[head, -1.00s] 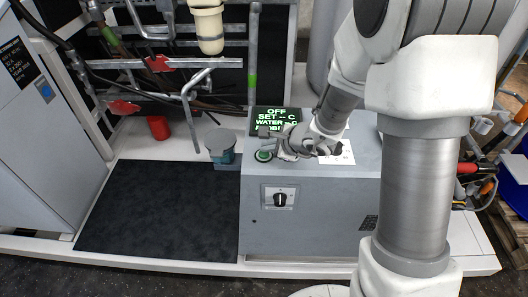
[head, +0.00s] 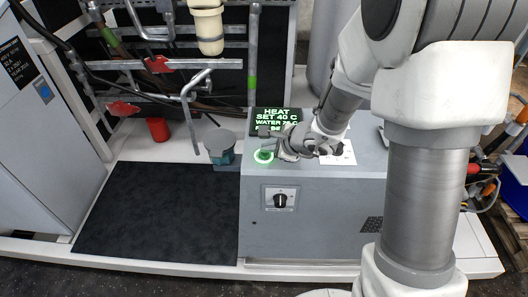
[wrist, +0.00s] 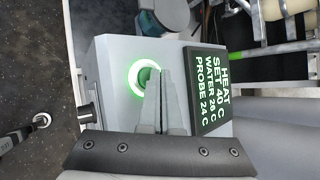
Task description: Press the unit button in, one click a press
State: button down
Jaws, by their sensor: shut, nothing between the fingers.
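The unit button (head: 264,156) is a round green button on top of the grey unit (head: 315,215). Its ring glows bright green, and it also shows in the wrist view (wrist: 141,76). My gripper (head: 277,147) is shut and empty, with its fingertips at the button. In the wrist view my fingers (wrist: 164,78) overlap the button's right edge; I cannot tell whether they press on it. The black display (wrist: 212,88) beside the button reads HEAT, SET 40 C, WATER 26 C, PROBE 24 C in the wrist view. My arm hides part of the unit's top.
A black knob (head: 280,200) is on the unit's front. A grey-lidded blue-green pot (head: 221,147) stands left of the unit, and a red cup (head: 158,129) stands farther left. Pipes with red valve handles (head: 123,109) run behind. The dark mat (head: 160,210) is clear.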

aim_at(267, 155)
jog(key=shift+r, duration=0.1)
jog(key=shift+r+p, duration=1.9)
jog(key=shift+r, duration=1.05)
jog(key=shift+a+r, duration=0.1)
jog(key=shift+r, duration=0.2)
jog(key=s+r+n+g+y+p, duration=0.1)
jog(key=s+r+n+g+p, duration=0.15)
jog(key=s+r+n, duration=1.1)
jog(key=s+d+r+n+h+p, duration=0.1)
jog(key=s+d+r+n+h, duration=0.1)
jog(key=s+d, duration=0.3)
jog(key=s+d+r+n+t+h+p, duration=0.1)
jog(key=s+d+r+n+h, duration=0.2)
jog(key=s+d+r+h, duration=0.2)
jog(key=d, duration=0.3)
jog(key=shift+s+d, duration=0.25)
jog(key=shift+s, duration=0.1)
